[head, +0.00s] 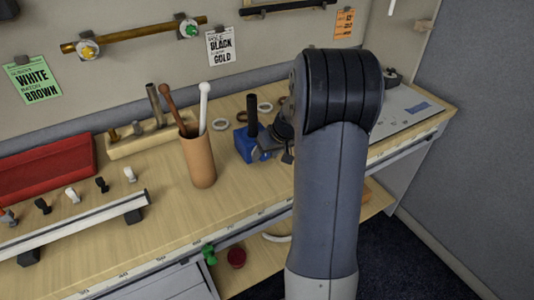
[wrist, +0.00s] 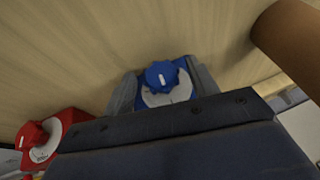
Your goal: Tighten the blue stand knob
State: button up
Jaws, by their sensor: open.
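The blue stand (head: 246,147) is on the wooden table, with a dark upright post at it. In the wrist view, its blue knob (wrist: 162,74) has a white mark and sits over a pale dial plate. My gripper (wrist: 163,85) is open, with one finger on each side of the knob. I cannot tell whether either finger touches it. In the head view, my gripper (head: 272,149) is beside the blue stand, partly hidden by my arm. The knob is not clear in the head view.
A red stand with a red knob (wrist: 31,134) is at the left in the wrist view. A brown cup (head: 199,160) with two sticks stands left of the blue stand. A silver rail (head: 75,229) lies front left.

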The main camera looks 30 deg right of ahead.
jog(key=shift+f, duration=0.1)
jog(key=shift+c, duration=0.6)
jog(key=c, duration=0.9)
jog(key=shift+d+f+y+b, duration=0.1)
jog(key=shift+y+b, duration=0.3)
jog(key=shift+d+f+y+b, duration=0.1)
jog(key=shift+f+y+b, duration=0.05)
jog(key=shift+y+b, duration=0.4)
jog(key=shift+d+f+m+y+b, duration=0.15)
jog(key=shift+m+y+b, duration=0.35)
jog(key=shift+y+b, duration=0.55)
jog(key=y+b, duration=0.1)
jog(key=y, duration=0.2)
jog(key=shift+d+m, duration=0.15)
jog(key=shift+m, duration=0.25)
jog(key=shift+m+t+y+b, duration=0.35)
jog(key=shift+y+b, duration=0.25)
jog(key=shift+y, duration=0.9)
